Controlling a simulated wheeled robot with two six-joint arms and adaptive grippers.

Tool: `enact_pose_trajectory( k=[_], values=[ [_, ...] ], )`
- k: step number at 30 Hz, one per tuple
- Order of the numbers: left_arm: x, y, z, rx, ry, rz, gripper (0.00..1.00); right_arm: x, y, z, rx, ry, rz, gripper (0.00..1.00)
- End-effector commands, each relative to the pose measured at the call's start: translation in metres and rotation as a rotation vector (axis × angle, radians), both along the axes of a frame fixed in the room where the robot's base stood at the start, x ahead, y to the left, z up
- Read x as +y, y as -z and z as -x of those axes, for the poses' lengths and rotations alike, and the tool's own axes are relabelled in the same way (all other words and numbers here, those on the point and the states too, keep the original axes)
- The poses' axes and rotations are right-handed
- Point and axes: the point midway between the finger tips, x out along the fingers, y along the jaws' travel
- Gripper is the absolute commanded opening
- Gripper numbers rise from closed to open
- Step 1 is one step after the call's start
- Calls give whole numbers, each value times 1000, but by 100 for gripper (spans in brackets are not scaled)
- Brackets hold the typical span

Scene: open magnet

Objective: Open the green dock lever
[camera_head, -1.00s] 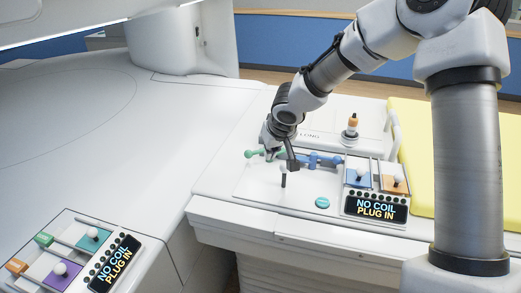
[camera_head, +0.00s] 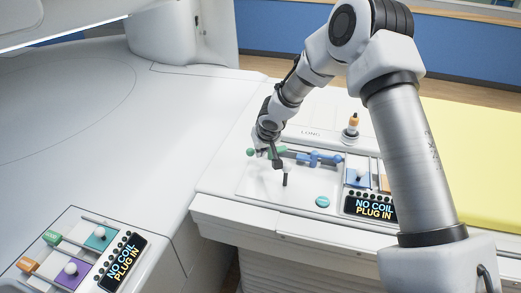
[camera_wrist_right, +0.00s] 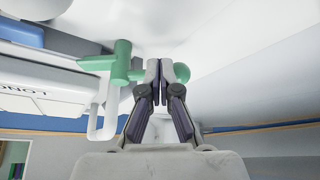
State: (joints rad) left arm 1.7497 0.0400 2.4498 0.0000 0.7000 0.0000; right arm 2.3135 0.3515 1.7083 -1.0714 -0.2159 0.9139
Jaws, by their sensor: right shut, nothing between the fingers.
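The green dock lever (camera_head: 250,152) is on the white panel in the head view, partly hidden by my right gripper. In the right wrist view the green lever (camera_wrist_right: 122,64) shows as a post with a crossing bar and a round knob on the right. My right gripper (camera_wrist_right: 167,72) is shut, with nothing between its fingers. Its fingertips overlap the bar between post and knob; I cannot tell if they touch it. In the head view the right gripper (camera_head: 276,160) is low over the panel at the lever. My left gripper is not in view.
A blue lever (camera_head: 318,158) is just right of the green one. A small black post (camera_head: 285,180) and a teal button (camera_head: 322,201) are in front. A "NO COIL PLUG IN" display (camera_head: 370,208) is at right, another (camera_head: 122,262) at lower left. A yellow pad (camera_head: 470,150) lies at right.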

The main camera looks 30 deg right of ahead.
Motion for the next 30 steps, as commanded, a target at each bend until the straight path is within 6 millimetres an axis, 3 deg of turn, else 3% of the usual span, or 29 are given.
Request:
enact_pose_trajectory(
  k=[7,20,30],
  values=[
    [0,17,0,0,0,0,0,1,4,-4,-2,51,1,0],
    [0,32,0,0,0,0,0,2,2,-7,-1,126,-1,0],
    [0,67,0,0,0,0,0,4,6,-17,-4,267,1,0]
  ],
)
